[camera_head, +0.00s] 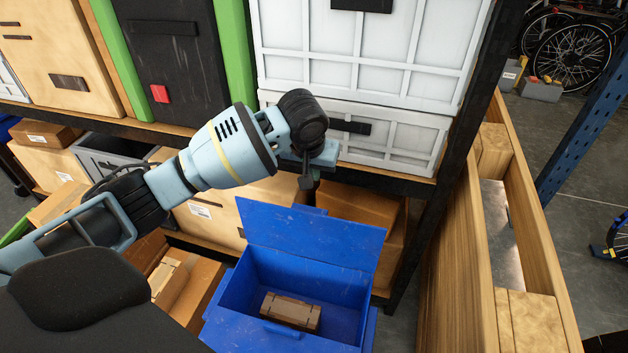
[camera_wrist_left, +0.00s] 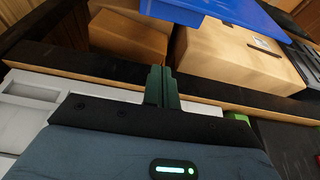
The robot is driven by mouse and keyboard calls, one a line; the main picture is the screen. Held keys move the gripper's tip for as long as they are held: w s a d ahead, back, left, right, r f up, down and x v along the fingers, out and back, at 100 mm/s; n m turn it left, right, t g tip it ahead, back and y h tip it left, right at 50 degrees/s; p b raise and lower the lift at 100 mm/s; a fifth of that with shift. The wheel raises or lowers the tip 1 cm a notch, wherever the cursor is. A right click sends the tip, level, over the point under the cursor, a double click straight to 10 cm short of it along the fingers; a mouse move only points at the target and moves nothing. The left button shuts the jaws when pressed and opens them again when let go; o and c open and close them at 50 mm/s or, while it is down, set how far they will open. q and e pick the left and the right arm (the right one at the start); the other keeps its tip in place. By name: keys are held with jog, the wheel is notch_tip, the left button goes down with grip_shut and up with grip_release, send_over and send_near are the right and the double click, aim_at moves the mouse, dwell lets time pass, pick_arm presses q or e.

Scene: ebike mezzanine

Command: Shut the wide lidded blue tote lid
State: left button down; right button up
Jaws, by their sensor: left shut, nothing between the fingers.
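The blue tote (camera_head: 300,280) stands open below the shelf in the head view, with a brown box (camera_head: 291,311) inside it. Its lid (camera_head: 312,235) stands raised at the back, leaning slightly away from the opening. My left gripper (camera_head: 306,184) is above and behind the lid's top edge, close to it; whether they touch I cannot tell. In the left wrist view the fingers (camera_wrist_left: 161,88) are shut together with nothing between them, and a blue part of the tote (camera_wrist_left: 215,14) shows at the top edge. My right gripper is not in view.
White crates (camera_head: 365,60) stand on the shelf behind my left gripper. Cardboard boxes (camera_head: 365,215) lie on the lower level behind the tote. A wooden crate (camera_head: 465,240) stands to the right. A blue rack post (camera_head: 590,110) rises farther right.

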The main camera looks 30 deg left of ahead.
pick_arm(q)
notch_tip(320, 180, down, 8)
jog(key=b, duration=0.1)
jog(key=shift+s+d+f, duration=0.15)
jog(key=shift+s, duration=0.3)
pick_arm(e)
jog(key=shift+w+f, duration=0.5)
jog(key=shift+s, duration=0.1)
pick_arm(q)
jog(key=shift+s, duration=0.1)
